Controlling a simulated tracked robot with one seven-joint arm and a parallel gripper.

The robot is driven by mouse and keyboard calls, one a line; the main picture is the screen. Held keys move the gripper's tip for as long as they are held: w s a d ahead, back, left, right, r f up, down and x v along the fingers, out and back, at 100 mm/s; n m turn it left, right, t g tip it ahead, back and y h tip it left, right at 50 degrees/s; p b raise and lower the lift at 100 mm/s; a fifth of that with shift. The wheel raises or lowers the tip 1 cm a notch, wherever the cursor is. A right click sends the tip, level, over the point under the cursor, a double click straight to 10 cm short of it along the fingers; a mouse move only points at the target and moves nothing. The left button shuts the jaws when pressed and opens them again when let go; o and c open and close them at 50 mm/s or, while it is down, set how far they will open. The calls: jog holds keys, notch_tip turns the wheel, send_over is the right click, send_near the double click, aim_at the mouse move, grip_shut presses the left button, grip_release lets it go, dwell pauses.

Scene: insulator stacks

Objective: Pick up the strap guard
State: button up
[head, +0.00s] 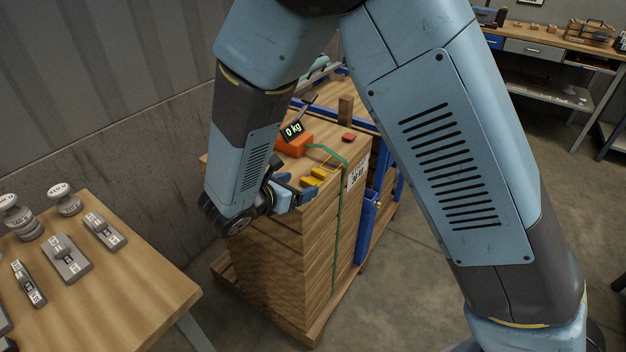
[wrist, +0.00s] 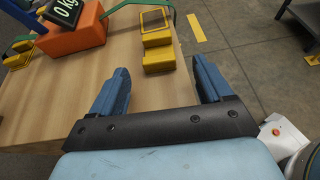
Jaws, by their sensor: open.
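The strap guard appears to be the yellow stepped piece (wrist: 158,40) on the wooden top, near its edge, in the wrist view. In the head view the yellow piece (head: 312,181) lies near the front corner of the wooden stack (head: 285,230). My gripper (wrist: 160,70) is open, its blue fingers apart with nothing between them. The yellow piece lies just beyond the fingertips, roughly centred between them.
An orange scale (head: 294,145) reading 0 kg stands on the stack, left of the yellow piece in the wrist view. A green strap (head: 338,220) runs down the stack's side. A small red block (head: 348,137) lies behind. A table with metal weights (head: 68,257) stands left.

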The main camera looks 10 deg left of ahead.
aim_at(308, 181)
jog(key=x, duration=0.4)
jog(key=shift+w, duration=0.25)
jog(key=shift+c, duration=0.2)
jog(key=c, duration=1.1)
